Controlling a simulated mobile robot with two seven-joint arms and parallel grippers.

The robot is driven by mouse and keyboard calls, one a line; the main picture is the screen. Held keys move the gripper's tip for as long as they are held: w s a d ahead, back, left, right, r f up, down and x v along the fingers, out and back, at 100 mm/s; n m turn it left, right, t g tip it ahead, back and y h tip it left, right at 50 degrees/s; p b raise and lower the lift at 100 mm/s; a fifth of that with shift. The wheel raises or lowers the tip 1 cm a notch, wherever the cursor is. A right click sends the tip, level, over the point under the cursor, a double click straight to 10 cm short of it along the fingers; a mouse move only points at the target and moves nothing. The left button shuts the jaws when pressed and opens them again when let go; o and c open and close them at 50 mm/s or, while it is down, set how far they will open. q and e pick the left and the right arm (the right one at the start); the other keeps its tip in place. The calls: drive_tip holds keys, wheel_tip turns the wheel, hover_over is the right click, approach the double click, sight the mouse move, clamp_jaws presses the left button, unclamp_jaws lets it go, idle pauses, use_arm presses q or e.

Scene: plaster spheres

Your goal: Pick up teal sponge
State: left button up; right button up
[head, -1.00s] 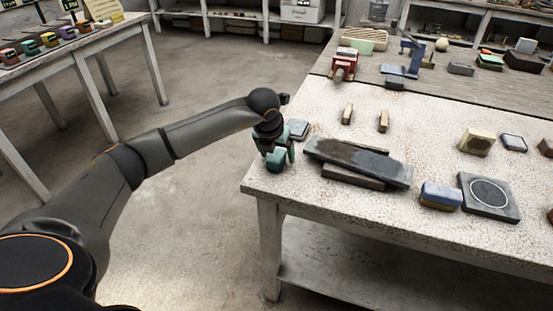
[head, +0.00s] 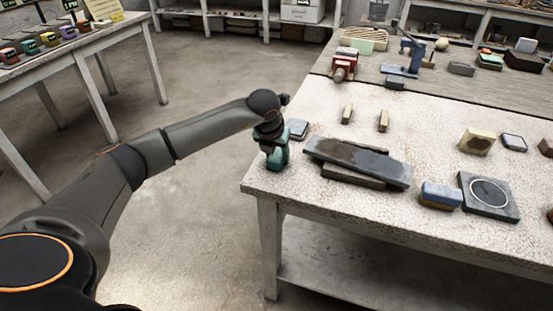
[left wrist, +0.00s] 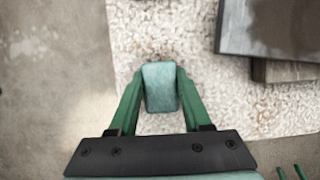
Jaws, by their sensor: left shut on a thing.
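The teal sponge (left wrist: 160,87) is a small pale teal block, seen from above in the left wrist view. My left gripper (left wrist: 160,90) has green fingers, one on each side of the sponge, and is shut on it. In the head view my left gripper (head: 277,160) is at the left corner of the white speckled table (head: 300,192). There it largely hides the sponge. I cannot tell whether the sponge touches the tabletop. My right gripper is not in view.
A dark slab (head: 357,160) lies tilted on another block just right of my left gripper. A grey-blue block (head: 298,129) sits close behind. A blue sponge (head: 441,195) and a dark plate with a ring (head: 488,195) lie farther right. The table's left edge is close.

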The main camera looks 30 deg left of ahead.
sight(280, 151)
use_arm(q)
drive_tip(key=shift+r, duration=0.1)
clamp_jaws()
drive_tip(key=shift+r, duration=0.2)
drive_tip(key=r, duration=0.3)
drive_tip(key=shift+s+d+r, duration=0.2)
drive_tip(key=s+d+r+b, duration=0.1)
drive_tip(key=s+d+r, duration=0.8)
drive_tip(key=s, duration=0.1)
drive_tip(key=o, duration=0.7)
unclamp_jaws()
drive_tip(key=c, duration=0.7)
